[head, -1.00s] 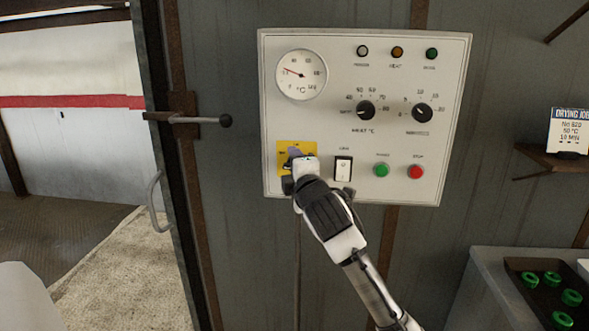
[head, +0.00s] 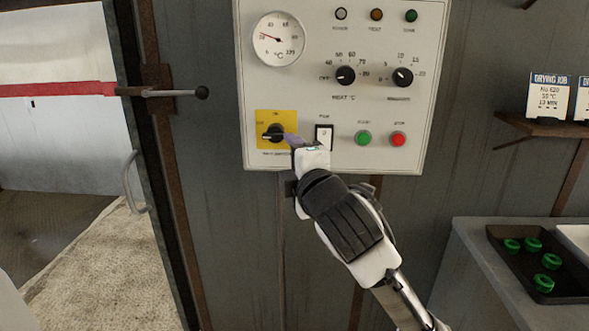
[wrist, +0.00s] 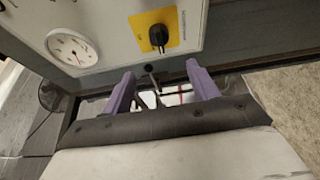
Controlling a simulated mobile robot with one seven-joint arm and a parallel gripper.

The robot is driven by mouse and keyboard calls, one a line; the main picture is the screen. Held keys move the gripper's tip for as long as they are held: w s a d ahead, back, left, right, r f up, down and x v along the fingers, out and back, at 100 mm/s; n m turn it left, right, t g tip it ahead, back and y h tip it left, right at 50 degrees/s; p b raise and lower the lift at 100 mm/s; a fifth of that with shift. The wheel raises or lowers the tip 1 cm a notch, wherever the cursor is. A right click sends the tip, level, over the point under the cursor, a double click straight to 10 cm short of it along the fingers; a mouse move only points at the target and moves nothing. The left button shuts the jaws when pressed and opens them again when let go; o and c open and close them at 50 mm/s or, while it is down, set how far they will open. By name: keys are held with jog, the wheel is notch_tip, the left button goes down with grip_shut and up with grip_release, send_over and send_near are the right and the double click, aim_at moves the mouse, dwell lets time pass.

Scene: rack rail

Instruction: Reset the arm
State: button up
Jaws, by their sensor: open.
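My arm reaches up from the lower right in the head view, and my gripper (head: 295,142) is just right of and below the black rotary switch (head: 274,133) on its yellow plate (head: 263,118). In the wrist view my gripper (wrist: 160,84) shows two purple fingers spread apart with nothing held between them. The rotary switch (wrist: 158,37) lies beyond the fingertips there, apart from them. The switch handle looks roughly horizontal in the head view.
The control panel (head: 435,60) carries a dial gauge (head: 279,39), two knobs, a white rocker switch (head: 324,136), a green button (head: 363,138) and a red button (head: 398,139). A lever (head: 175,93) projects at left. A tray (head: 570,285) with green rings stands at lower right.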

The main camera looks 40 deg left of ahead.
jog(key=shift+s+d, duration=0.2)
jog(key=shift+d, duration=0.1)
dwell(0.4)
